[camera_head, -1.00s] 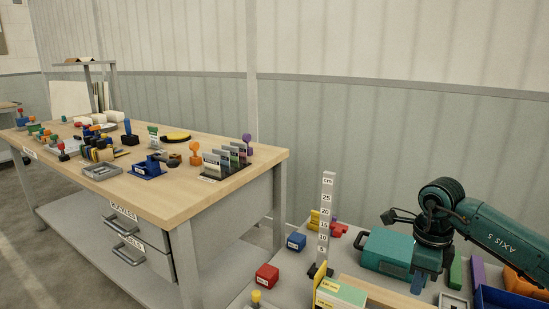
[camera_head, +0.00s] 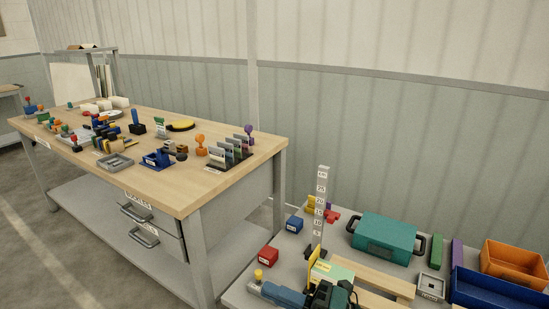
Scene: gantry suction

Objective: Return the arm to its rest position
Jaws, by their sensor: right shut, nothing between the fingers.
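My right gripper (camera_head: 258,288) is low in the head view, near the front edge of the near grey table (camera_head: 238,292). Its blue fingers point left and are shut with nothing between them. The dark wrist (camera_head: 330,297) behind them is partly cut off by the bottom edge of the picture. The fingers lie just in front of a yellow-knobbed piece (camera_head: 259,274); I cannot tell whether they touch it. The rest of the right arm is out of view. My left gripper is not in view.
A teal case (camera_head: 385,238), an orange bin (camera_head: 515,262) and a blue bin (camera_head: 490,292) are to the right. A wooden workbench (camera_head: 225,180) with many small items stands at left.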

